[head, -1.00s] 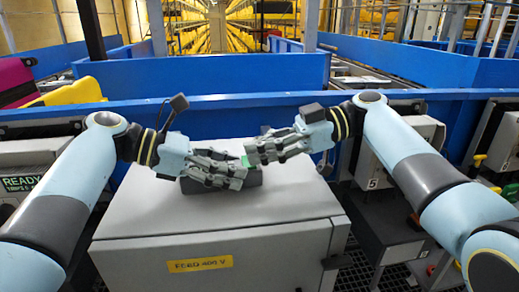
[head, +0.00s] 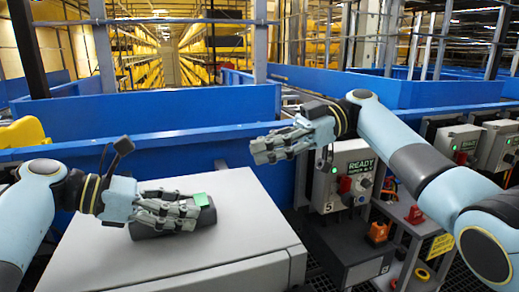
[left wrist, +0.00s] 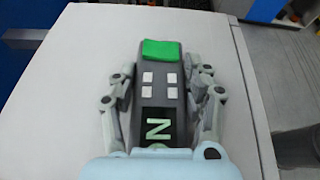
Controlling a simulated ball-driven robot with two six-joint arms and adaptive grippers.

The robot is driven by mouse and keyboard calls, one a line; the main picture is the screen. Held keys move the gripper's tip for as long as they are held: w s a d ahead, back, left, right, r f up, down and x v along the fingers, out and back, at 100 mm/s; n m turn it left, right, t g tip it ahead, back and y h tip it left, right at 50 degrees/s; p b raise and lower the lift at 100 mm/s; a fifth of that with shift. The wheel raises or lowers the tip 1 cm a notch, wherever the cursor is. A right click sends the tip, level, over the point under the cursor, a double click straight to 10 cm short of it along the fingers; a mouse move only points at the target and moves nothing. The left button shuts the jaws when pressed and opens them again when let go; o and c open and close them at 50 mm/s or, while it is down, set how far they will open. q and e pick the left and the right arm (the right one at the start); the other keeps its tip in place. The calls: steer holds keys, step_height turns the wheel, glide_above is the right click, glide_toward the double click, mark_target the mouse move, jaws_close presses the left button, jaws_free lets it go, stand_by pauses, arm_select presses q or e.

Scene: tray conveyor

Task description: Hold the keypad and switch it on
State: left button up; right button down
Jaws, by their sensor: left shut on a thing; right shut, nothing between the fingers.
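The keypad (head: 205,215) is a dark block with a green button (head: 202,199) at its far end. It lies on top of the grey cabinet. In the left wrist view the keypad (left wrist: 160,103) shows several white keys, the green button (left wrist: 161,50) and a display (left wrist: 158,129) with lit letters, partly hidden, that seem to read "ON". My left gripper (head: 190,208) is shut around the keypad, a finger along each side in the left wrist view (left wrist: 163,88). My right gripper (head: 262,152) is shut and empty, raised to the right of the keypad and apart from it.
The grey cabinet (head: 100,260) has free room on its top around the keypad. A blue conveyor wall (head: 170,150) runs behind it. To the right stand control boxes, one with a "READY" display (head: 361,166), and a low dark unit (head: 345,250).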

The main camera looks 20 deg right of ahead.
arm_select(q)
steer(key=o, duration=1.4)
steer(key=shift+a, duration=0.1)
